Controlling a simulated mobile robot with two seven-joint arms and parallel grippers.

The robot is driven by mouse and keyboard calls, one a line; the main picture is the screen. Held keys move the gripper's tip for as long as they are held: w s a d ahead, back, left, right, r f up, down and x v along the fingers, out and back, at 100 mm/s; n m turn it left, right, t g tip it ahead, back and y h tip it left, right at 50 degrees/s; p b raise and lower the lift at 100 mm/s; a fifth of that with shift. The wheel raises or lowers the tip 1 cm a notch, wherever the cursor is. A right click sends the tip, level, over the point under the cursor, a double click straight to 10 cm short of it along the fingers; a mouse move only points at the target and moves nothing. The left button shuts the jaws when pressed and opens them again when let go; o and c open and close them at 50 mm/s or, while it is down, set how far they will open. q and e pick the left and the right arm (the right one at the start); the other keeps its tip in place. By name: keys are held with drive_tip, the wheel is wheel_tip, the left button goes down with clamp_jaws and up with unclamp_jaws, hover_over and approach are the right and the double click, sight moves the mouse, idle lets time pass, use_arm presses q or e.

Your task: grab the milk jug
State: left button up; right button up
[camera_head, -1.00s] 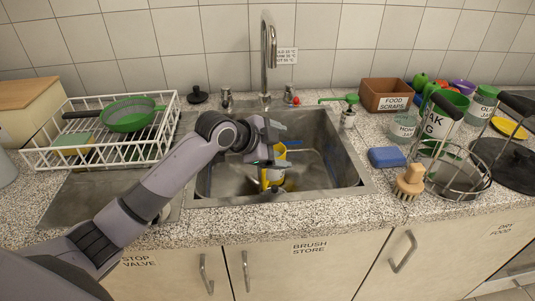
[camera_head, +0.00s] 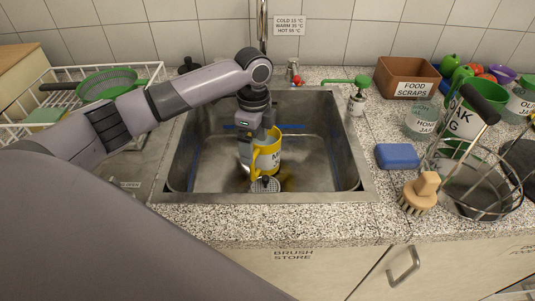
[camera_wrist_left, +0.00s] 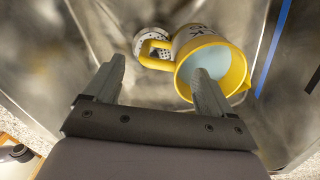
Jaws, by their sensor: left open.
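The milk jug (camera_head: 267,158) is yellow and white with a yellow handle and stands upright in the sink (camera_head: 330,170). In the left wrist view the jug (camera_wrist_left: 212,54) shows its yellow rim, pale inside and, on its left, the handle (camera_wrist_left: 146,42). My left gripper (camera_head: 250,160) points down at the handle side of the jug. Its open fingers (camera_wrist_left: 159,66) reach either side of the handle in the wrist view. The right-hand finger overlaps the jug's mouth; I cannot tell whether it is inside or above. My right gripper is not in view.
A round drain strainer (camera_head: 265,185) lies at the sink's front. A blue sponge (camera_head: 397,156), a wooden brush (camera_head: 419,194) and a wire basket (camera_head: 470,180) are on the right counter. The faucet (camera_head: 262,25) rises behind the sink. The sink's right half is clear.

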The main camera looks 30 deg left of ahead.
sight(255, 153)
use_arm(q)
drive_tip(key=f, duration=0.5)
drive_tip(key=shift+s+d, duration=0.15)
drive_tip(key=shift+s, duration=0.1)
clamp_jaws()
